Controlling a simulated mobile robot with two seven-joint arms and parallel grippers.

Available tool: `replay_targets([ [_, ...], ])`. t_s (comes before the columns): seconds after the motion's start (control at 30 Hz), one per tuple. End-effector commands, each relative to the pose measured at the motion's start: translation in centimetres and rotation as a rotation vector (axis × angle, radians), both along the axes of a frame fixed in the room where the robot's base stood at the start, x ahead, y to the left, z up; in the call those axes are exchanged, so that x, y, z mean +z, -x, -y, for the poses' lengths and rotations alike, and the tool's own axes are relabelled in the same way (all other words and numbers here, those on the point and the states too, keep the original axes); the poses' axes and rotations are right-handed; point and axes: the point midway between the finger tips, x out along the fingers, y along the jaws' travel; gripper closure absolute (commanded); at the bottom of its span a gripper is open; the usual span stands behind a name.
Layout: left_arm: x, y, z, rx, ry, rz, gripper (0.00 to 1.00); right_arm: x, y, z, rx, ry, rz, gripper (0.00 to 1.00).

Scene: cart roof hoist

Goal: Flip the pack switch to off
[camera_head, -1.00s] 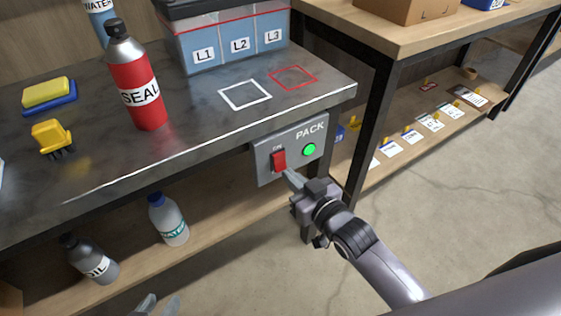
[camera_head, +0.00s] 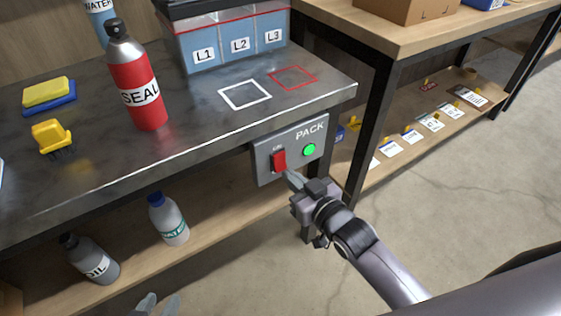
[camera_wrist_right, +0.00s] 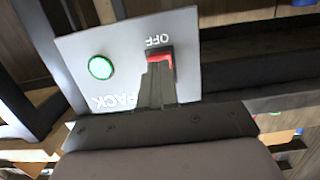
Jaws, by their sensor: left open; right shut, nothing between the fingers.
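The grey PACK switch box (camera_head: 263,146) is fixed to the bench's front edge. It carries a red rocker switch (camera_head: 279,161) and a lit green lamp (camera_head: 309,150). My right gripper (camera_head: 289,176) is shut and empty, its fingertips at the lower end of the rocker. In the right wrist view the closed fingers (camera_wrist_right: 157,82) overlap the red rocker (camera_wrist_right: 160,56), beside an upside-down OFF label; they look to be touching it, and they hide part of it. The rocker's exact tilt is hard to tell.
The red SEAL bottle (camera_head: 135,78), a yellow brush (camera_head: 52,137), sponges (camera_head: 48,95) and a divided bin (camera_head: 230,45) stand on the bench top (camera_head: 200,130). WATER (camera_head: 168,220) and OIL (camera_head: 88,258) bottles are on the lower shelf. The floor to the right is clear.

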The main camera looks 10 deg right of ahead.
Motion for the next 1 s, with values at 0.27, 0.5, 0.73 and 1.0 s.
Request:
replay_targets([
  [0.27, 0.0, -0.1, 0.0, 0.0, 0.0, 0.002, 0.57, 0.0, -0.1, 0.0, 0.0, 0.0, 0.0, 1.0],
  [0.5, -0.1, -0.2, 0.0, 0.0, 0.0, 0.003, 0.57, -0.1, -0.4, -0.2, 0.0, 0.0, 0.0, 1.0],
  [0.73, -0.4, -0.1, -0.1, -0.005, -0.006, 0.0, 0.57, -0.2, -0.8, -0.3, 0.0, 0.0, 0.0, 1.0],
  [1.0, -0.6, 0.0, -0.2, -0.008, -0.011, -0.001, 0.57, -0.2, -1.1, -0.4, 0.0, -0.001, 0.0, 1.0],
])
